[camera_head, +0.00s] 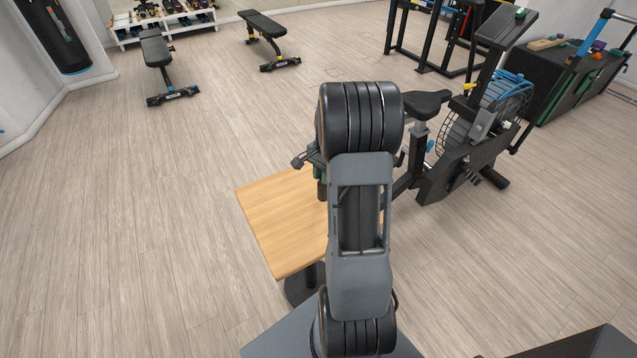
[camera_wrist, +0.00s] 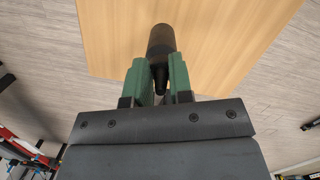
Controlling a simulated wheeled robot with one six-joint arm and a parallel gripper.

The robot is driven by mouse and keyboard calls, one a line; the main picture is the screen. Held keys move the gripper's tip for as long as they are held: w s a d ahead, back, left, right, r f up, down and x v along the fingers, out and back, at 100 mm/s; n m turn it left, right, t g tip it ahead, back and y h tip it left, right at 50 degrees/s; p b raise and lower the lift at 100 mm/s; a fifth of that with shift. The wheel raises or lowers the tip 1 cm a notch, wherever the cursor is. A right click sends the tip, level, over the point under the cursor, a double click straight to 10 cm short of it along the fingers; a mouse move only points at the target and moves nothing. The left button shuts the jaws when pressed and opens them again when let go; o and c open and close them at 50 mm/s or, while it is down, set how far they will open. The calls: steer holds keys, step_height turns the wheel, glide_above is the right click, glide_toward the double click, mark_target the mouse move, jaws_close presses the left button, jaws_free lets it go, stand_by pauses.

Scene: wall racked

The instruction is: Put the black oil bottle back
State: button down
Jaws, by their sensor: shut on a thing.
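The black oil bottle (camera_wrist: 161,40) shows in the wrist view as a dark cylinder narrowing to a neck. My gripper (camera_wrist: 161,78) is shut on its narrow part, with one green finger on each side. The wooden table top (camera_wrist: 225,35) lies behind the bottle in this view. I cannot tell whether the bottle touches it. In the head view my arm hides much of the wooden table (camera_head: 280,225). Only part of my gripper (camera_head: 318,178) shows there, left of the arm and over the table, and I cannot make out the bottle.
An exercise bike (camera_head: 470,140) stands close behind and right of the table. Two benches (camera_head: 160,60) (camera_head: 265,28) and a low dumbbell rack (camera_head: 165,22) are at the back left. A black box (camera_head: 560,75) with gear is at the far right. The left floor is clear.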

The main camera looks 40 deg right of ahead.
mark_target(319, 184)
steer(key=shift+w+a+f, duration=0.35)
steer(key=shift+a+f, duration=0.15)
steer(key=shift+f, duration=1.55)
steer(key=c, duration=1)
jaws_free()
steer(key=shift+f, duration=0.2)
